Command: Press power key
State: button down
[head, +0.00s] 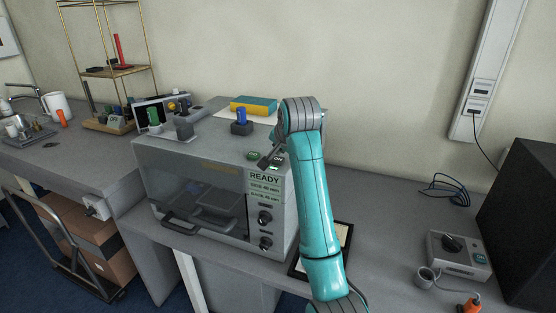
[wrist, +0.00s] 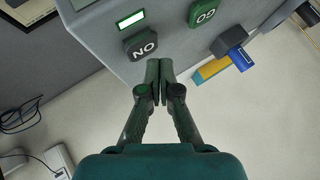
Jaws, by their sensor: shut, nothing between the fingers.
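The machine (head: 190,165) is a grey box with a READY display, standing on the bench. In the wrist view its top face carries a dark key (wrist: 142,45) whose letters look like ON upside down, probably the power key. A lit white-green indicator (wrist: 131,19) is beside it. A second green key (wrist: 204,14) is to the right, its letters also turned. My gripper (wrist: 158,63) is shut and empty, its tips just below and right of the ON key in the picture. I cannot tell whether they touch the top. In the head view my gripper (head: 266,163) is small and partly hidden.
A blue-topped block (head: 241,122) and a yellow and teal block (head: 254,105) are at the back of the machine top. A grey control box (head: 460,255) and a black box (head: 522,220) stand at the right.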

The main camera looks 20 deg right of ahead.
aim_at(279, 160)
jog(key=shift+f, duration=0.1)
dwell(0.6)
jog(key=shift+f, duration=0.3)
jog(key=shift+f, duration=0.5)
dwell(0.7)
jog(key=shift+r, duration=0.9)
jog(key=shift+r, duration=2.5)
